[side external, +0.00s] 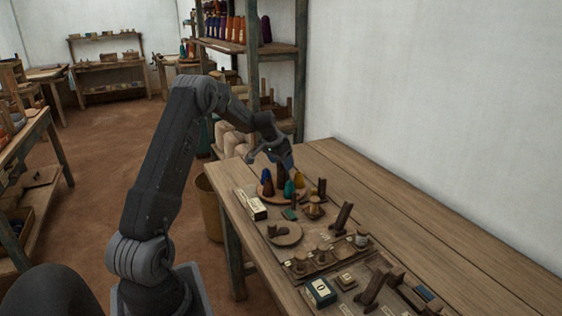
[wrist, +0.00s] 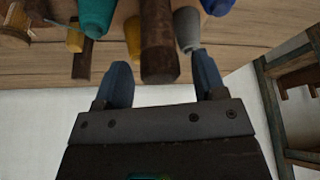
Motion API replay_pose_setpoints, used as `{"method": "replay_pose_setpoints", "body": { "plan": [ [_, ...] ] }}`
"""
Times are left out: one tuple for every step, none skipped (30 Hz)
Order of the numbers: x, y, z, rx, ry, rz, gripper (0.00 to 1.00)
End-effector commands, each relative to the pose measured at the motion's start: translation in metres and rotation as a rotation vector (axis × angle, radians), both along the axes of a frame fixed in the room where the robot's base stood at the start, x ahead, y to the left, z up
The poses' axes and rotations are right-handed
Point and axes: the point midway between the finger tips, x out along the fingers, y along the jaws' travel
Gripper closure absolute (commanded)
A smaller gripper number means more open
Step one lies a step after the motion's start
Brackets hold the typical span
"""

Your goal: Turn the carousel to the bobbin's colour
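The carousel (side external: 262,193) is a round wooden disc at the far end of the bench, bearing coloured cones around a brown central post (wrist: 159,45). A teal cone (side external: 289,189), a yellow cone (side external: 298,178) and a brown cone (side external: 267,184) show in the side view. The wrist view shows a grey cone (wrist: 187,29) and a blue cone (wrist: 218,5). My gripper (wrist: 160,72) is open at the carousel, its fingers apart on either side of the post in that view. Contact cannot be told. I cannot tell which thing is the bobbin.
The wooden bench (side external: 420,230) is clear along its wall side. A round wooden piece with a notch (side external: 284,234), a pale block (side external: 250,205), upright wooden pegs (side external: 342,217) and a green box marked 0 (side external: 320,292) stand nearer the camera. A shelf (side external: 275,48) rises behind.

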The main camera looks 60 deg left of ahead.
Motion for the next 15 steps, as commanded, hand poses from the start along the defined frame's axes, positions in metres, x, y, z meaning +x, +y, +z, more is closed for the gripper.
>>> {"method": "replay_pose_setpoints", "body": {
  "plan": [
    [0.000,0.000,0.000,0.000,0.000,0.000,0.36],
    [0.000,0.000,0.000,0.000,-0.001,0.000,0.36],
    [0.000,0.000,0.000,0.000,-0.001,0.000,0.36],
    [0.000,0.000,0.000,0.000,-0.001,0.001,0.36],
    [0.000,0.000,0.000,0.000,-0.001,0.001,0.36],
    [0.000,0.000,0.001,0.001,-0.001,0.001,0.36],
    [0.000,0.000,0.002,0.001,-0.002,0.001,0.36],
    [-0.001,0.000,0.003,0.001,-0.002,0.001,0.36],
    [-0.002,0.000,0.007,0.001,-0.003,0.001,0.36],
    [-0.003,-0.001,0.010,0.001,-0.003,0.001,0.36],
    [-0.004,-0.001,0.013,0.001,-0.003,0.001,0.36],
    [-0.007,-0.002,0.019,0.003,-0.003,0.002,0.36],
    [-0.009,-0.002,0.024,0.004,-0.004,0.002,0.36],
    [-0.011,-0.003,0.030,0.004,-0.003,0.002,0.36],
    [-0.014,-0.004,0.038,0.004,-0.004,0.002,0.36]
  ]
}}
